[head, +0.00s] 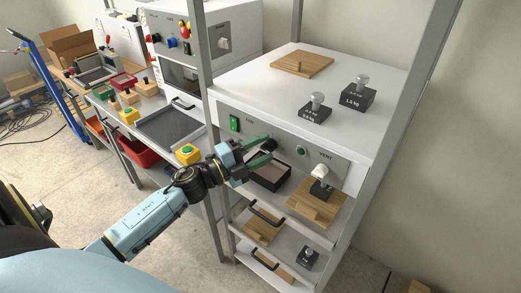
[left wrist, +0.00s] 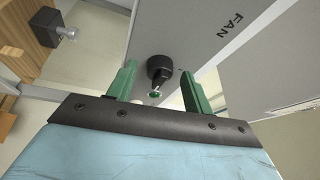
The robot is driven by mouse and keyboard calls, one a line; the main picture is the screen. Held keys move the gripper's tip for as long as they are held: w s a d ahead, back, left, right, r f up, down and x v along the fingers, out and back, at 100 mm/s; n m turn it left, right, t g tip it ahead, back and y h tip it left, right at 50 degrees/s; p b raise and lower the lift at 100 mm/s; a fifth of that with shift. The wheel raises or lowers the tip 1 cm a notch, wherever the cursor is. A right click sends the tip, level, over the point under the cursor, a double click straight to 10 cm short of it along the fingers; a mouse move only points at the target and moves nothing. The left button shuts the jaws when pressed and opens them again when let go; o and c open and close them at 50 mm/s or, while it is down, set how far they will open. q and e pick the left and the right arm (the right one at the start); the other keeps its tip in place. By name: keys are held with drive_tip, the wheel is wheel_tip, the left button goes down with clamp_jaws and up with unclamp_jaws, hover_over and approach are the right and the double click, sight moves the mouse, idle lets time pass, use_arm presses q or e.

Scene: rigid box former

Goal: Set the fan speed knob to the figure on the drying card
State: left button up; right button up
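The black fan knob (left wrist: 159,67) sits on the grey panel near the printed word FAN in the left wrist view. In the head view the knob (head: 269,144) shows at the tips of my left gripper (head: 267,149). In the left wrist view my left gripper (left wrist: 158,76) is open, with one green finger on each side of the knob and a gap to each. I cannot tell how deep the knob sits between the fingers. The knob's scale and pointer are not readable. I cannot make out a drying card. My right gripper is not in view.
The panel also carries a green switch (head: 234,124) and a green button (head: 301,151). An open black-edged tray (head: 270,179) lies below my gripper. A weight stands on a wooden board (head: 307,207) to the right. Rack posts (head: 209,80) flank the unit.

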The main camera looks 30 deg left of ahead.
use_arm(q)
drive_tip(key=b+v, duration=0.2)
drive_tip(key=v, duration=1.1)
drive_tip(key=shift+s+b, duration=0.2)
drive_tip(key=shift+b, duration=0.15)
drive_tip(key=shift+f, duration=0.2)
